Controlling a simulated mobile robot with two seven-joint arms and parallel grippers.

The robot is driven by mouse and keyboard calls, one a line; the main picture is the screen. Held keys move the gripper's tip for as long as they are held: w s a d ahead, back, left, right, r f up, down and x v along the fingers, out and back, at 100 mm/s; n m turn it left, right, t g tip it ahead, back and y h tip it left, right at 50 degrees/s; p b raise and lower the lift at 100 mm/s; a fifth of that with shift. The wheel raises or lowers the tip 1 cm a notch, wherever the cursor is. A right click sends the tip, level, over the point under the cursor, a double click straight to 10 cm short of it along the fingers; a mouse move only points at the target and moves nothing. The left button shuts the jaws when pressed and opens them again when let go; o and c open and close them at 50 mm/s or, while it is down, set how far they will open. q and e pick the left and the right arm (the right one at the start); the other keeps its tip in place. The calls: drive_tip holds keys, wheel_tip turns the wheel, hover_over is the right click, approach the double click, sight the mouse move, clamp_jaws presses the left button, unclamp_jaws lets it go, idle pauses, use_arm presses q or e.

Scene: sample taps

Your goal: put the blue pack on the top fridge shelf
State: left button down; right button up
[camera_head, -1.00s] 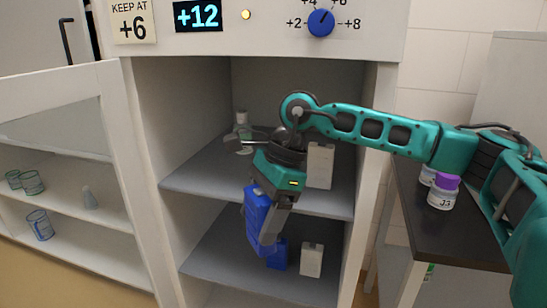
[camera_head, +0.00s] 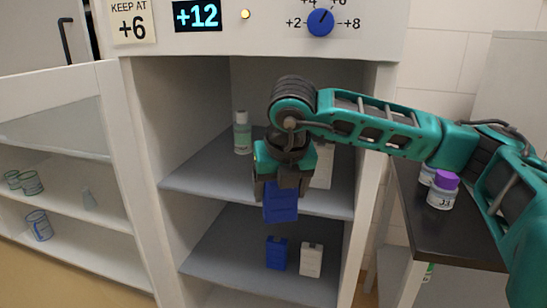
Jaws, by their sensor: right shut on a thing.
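My right gripper (camera_head: 281,188) is shut on a blue pack (camera_head: 281,207), which hangs below its fingers. The pack is in front of the front edge of the top fridge shelf (camera_head: 205,175); its lower end shows below that edge. The gripper hides the pack's upper part. A second blue pack (camera_head: 276,253) stands on the lower shelf (camera_head: 215,258). My left gripper is not in view.
On the top shelf stand a green-white bottle (camera_head: 242,133) at the back and a white pack (camera_head: 323,165) at right, partly hidden by my arm. Another white pack (camera_head: 311,260) is on the lower shelf. The top shelf's left part is clear. The open door (camera_head: 120,160) stands left.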

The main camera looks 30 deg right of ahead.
drive_tip(key=shift+w+d+r+m, duration=0.1)
drive_tip(key=shift+d+m, duration=0.05)
drive_tip(key=shift+m, duration=0.15)
drive_tip(key=shift+w+d+f, duration=0.6)
drive_tip(key=shift+w+d, duration=0.75)
drive_tip(key=shift+w, duration=1.3)
drive_tip(key=shift+w+d+f, duration=0.55)
drive_tip(key=shift+w+d, duration=0.8)
drive_tip(key=shift+w, duration=1.25)
drive_tip(key=shift+w+d+f, duration=0.6)
drive_tip(key=shift+w+d, duration=0.75)
drive_tip(key=shift+w, duration=1.3)
drive_tip(key=shift+f+b, duration=0.1)
drive_tip(key=shift+b, duration=0.2)
drive_tip(key=o, duration=1.2)
